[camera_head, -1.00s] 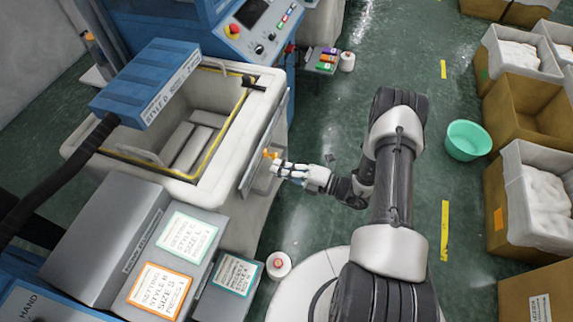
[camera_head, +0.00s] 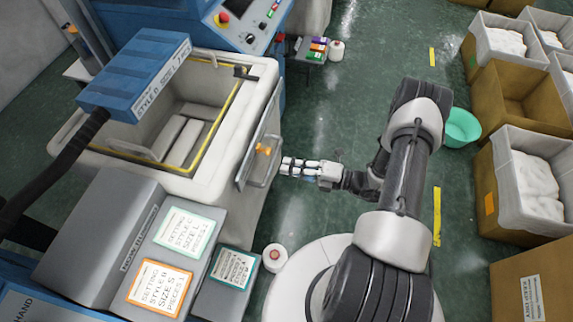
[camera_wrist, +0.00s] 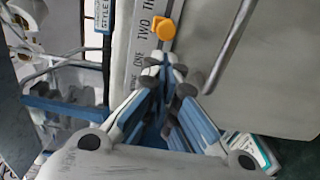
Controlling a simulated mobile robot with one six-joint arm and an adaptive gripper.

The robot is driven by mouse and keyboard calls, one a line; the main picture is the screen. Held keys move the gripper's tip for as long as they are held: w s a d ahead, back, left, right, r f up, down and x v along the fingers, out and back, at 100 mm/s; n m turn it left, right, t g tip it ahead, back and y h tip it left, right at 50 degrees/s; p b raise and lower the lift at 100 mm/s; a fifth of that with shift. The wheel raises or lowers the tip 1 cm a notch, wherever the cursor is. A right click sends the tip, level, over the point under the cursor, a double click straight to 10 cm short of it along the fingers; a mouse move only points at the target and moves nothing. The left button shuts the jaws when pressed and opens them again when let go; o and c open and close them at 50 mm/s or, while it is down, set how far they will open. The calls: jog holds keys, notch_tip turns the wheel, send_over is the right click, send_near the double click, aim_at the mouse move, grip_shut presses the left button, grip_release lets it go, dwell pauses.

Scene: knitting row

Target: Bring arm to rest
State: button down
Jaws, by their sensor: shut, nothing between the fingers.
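My gripper (camera_head: 284,167) is shut and empty at the end of my bent arm. In the head view it hangs just right of the pale machine's side panel, with a small gap showing between the fingertips and the panel's grey handle (camera_head: 272,160). An orange knob (camera_head: 263,149) sits on that panel, up and left of the fingertips. In the wrist view my gripper (camera_wrist: 173,66) has its fingers together at the tips. The orange knob (camera_wrist: 163,28) shows beyond them, beside a strip (camera_wrist: 143,40) lettered ONE, TWO and a partly hidden third word.
The open machine tub (camera_head: 120,160) and grey boxes with setting cards (camera_head: 187,231) stand at left. A white spool (camera_head: 275,257) is on the floor near my base. A green basin (camera_head: 462,127) and cardboard boxes (camera_head: 515,270) line the right. Green floor between is free.

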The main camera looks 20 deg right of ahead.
dwell(0.3)
jog(key=s+a+r+n+g+h, duration=0.1)
jog(key=s+a+r+n+g, duration=0.2)
jog(key=r+n, duration=0.4)
jog(key=s+a+r+n+g+h, duration=0.1)
jog(key=a+r+n+g, duration=0.1)
jog(key=r+n+g, duration=0.4)
jog(key=s+a+r+n+g+h, duration=0.1)
jog(key=s+a+r+n+g, duration=0.2)
jog(key=r+n, duration=0.5)
jog(key=s+d+r+n+t+h, duration=0.2)
jog(key=s+r+n+h, duration=0.3)
jog(key=n, duration=0.6)
jog(key=s+d+r+n+t+h, duration=0.2)
jog(key=s+r+n+t+h, duration=0.2)
jog(key=n, duration=0.7)
jog(key=s+r+h, duration=0.2)
jog(key=s+r, duration=0.1)
jog(key=shift+s+r+h, duration=0.15)
jog(key=shift+r+h, duration=0.05)
jog(key=shift+h, duration=0.1)
jog(key=c, duration=2.4)
grip_release()
